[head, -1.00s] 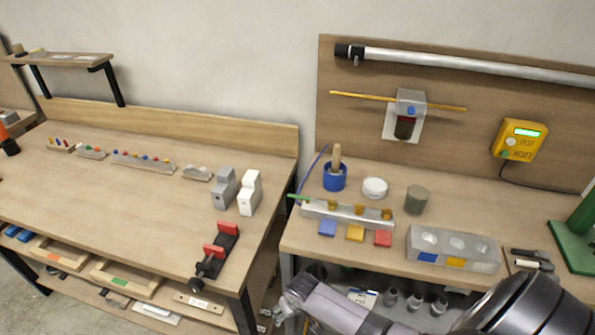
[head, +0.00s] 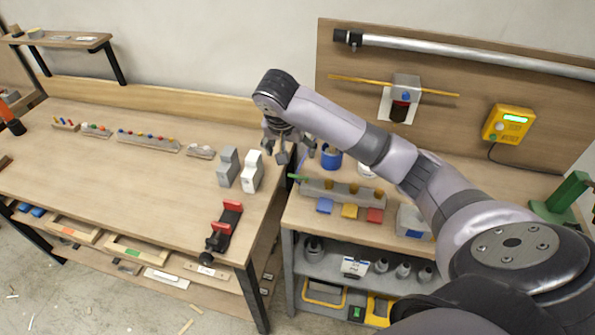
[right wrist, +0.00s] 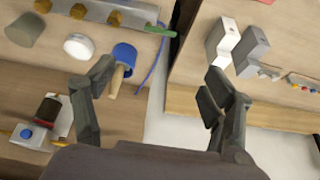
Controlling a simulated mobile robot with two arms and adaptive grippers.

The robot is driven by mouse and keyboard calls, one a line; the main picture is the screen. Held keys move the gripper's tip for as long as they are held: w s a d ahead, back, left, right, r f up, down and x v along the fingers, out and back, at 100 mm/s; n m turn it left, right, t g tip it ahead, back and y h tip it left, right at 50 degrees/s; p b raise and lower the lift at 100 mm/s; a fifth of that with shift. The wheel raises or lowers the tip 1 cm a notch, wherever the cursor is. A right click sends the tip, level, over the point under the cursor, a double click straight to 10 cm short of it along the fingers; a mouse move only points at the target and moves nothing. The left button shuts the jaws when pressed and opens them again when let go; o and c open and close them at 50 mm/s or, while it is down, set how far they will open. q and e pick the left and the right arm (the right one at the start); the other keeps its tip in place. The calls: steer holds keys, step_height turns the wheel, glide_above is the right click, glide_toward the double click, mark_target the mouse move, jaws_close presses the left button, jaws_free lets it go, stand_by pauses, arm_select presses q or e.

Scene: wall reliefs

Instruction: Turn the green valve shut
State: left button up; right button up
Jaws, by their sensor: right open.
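The green valve lever (head: 297,177) sits at the left end of a grey metal manifold block (head: 345,194) with brass fittings, on the right bench. In the right wrist view the green lever (right wrist: 160,31) points out roughly in line with the block, near the bench edge. My right gripper (head: 289,152) hangs above and just left of the lever, over the gap between the benches. Its fingers are spread and empty; in the right wrist view the gripper (right wrist: 160,78) has the lever beyond its fingertips, not between them. My left gripper is not in view.
A blue cup (head: 331,158) with a wooden handle stands behind the lever, close to my right gripper. Grey and white blocks (head: 252,171) stand on the left bench's edge. A yellow box (head: 507,124) hangs on the back panel. My right arm hides part of the right bench.

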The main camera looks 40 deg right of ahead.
mark_target(299, 176)
steer(key=p+x, duration=0.3)
steer(key=x, duration=1.4)
steer(key=shift+p, duration=0.35)
steer(key=shift+c, duration=0.6)
steer(key=c, duration=1)
steer(key=shift+c, duration=0.2)
